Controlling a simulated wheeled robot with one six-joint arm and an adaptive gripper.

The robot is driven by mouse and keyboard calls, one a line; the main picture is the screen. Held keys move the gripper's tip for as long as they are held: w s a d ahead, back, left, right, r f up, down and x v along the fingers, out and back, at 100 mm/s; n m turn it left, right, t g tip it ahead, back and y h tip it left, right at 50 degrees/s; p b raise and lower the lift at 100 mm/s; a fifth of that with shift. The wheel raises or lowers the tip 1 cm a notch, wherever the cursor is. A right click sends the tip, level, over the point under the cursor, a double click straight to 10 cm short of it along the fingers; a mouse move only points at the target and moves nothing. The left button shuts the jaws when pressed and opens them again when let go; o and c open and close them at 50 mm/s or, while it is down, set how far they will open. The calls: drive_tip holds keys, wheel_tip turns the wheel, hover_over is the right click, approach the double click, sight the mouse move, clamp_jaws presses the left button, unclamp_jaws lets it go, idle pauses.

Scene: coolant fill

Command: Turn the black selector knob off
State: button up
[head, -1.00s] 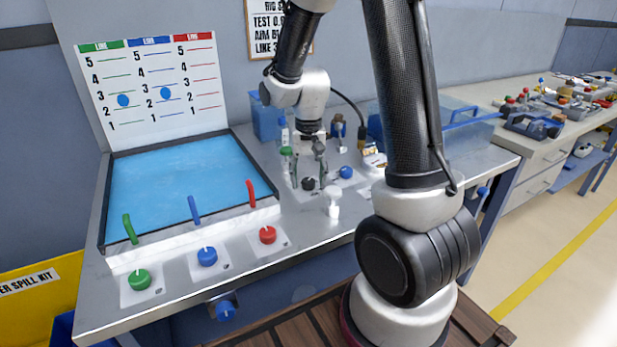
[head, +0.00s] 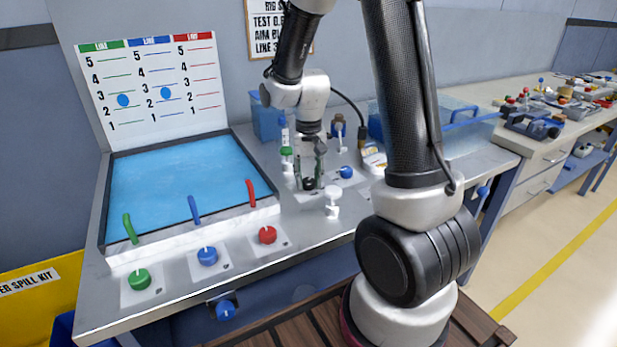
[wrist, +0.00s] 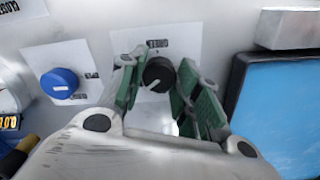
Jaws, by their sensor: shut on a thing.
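The black selector knob (wrist: 158,75) sits on a white plate (wrist: 190,42) on the bench, with a white pointer line on its top. In the head view the knob (head: 308,184) is low between my fingers and partly hidden by them. My gripper (head: 309,180) points down over it from above. In the wrist view the green-padded fingers of my gripper (wrist: 156,88) stand on either side of the knob and are closed on it.
A green-topped item (head: 286,155) is close on the left. The blue basin (head: 180,180) lies further left, with green (head: 139,279), blue (head: 207,256) and red (head: 267,235) knobs before it.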

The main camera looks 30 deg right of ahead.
sight(309, 180)
drive_tip(key=n, duration=0.5)
drive_tip(key=shift+n, duration=0.4)
drive_tip(key=n, duration=0.5)
drive_tip(key=shift+d, duration=0.1)
idle(0.3)
drive_tip(key=o, duration=1)
drive_tip(key=shift+o, duration=0.2)
drive_tip(key=shift+r, duration=0.1)
wheel_tip(309, 180, up, 12)
